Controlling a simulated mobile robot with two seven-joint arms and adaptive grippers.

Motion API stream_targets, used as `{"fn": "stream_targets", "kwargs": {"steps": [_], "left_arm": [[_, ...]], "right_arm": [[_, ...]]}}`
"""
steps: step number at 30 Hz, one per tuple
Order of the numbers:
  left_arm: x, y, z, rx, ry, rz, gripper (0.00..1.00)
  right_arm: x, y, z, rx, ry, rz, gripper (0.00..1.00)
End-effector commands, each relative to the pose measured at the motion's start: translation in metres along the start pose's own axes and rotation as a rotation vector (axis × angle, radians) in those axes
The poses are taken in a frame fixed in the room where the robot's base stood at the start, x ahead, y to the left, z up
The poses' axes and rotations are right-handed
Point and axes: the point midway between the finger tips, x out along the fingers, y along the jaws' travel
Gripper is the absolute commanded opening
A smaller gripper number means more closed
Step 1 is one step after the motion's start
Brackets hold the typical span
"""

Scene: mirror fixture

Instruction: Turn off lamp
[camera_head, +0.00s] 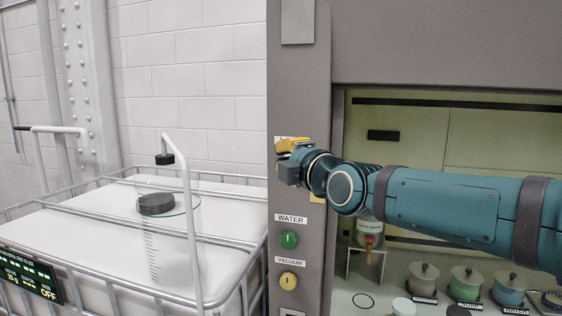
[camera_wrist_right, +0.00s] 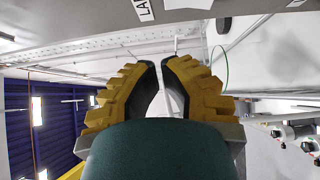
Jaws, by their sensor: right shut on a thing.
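My right gripper (camera_head: 290,148) reaches across from the right and is at the upper part of the grey control panel (camera_head: 300,80). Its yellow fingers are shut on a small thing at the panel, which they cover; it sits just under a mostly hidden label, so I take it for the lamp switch. In the right wrist view the two ridged yellow fingers (camera_wrist_right: 160,68) stand close together, and a white label (camera_wrist_right: 143,9) starting with "LA" shows beyond their tips. My left gripper is not in view.
Below the gripper are a green WATER knob (camera_head: 289,239) and a yellow VACUUM knob (camera_head: 288,281). A lit cabinet with several lidded pots (camera_head: 424,278) is at right. A white caged tank (camera_head: 90,235) with a glass cylinder (camera_head: 168,245) stands at left.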

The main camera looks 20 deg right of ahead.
Motion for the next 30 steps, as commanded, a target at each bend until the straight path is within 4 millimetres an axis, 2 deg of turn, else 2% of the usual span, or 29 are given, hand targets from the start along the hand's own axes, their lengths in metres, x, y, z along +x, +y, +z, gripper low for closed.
{"fn": "stream_targets", "kwargs": {"steps": [1,6,12,18,30], "left_arm": [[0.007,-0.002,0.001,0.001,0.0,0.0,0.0],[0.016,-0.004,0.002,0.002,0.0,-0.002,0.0],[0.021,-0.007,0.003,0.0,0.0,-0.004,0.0],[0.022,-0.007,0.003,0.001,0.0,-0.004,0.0],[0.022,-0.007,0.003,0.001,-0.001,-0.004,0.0]], "right_arm": [[-0.012,-0.002,0.0,-0.002,-0.002,0.002,0.0],[-0.044,0.001,-0.001,-0.002,0.0,0.002,0.0],[-0.069,0.004,-0.001,0.0,0.001,-0.001,0.0],[-0.079,0.004,-0.001,0.001,0.001,-0.003,0.0],[-0.079,0.004,0.0,0.001,0.001,-0.003,0.0]]}}
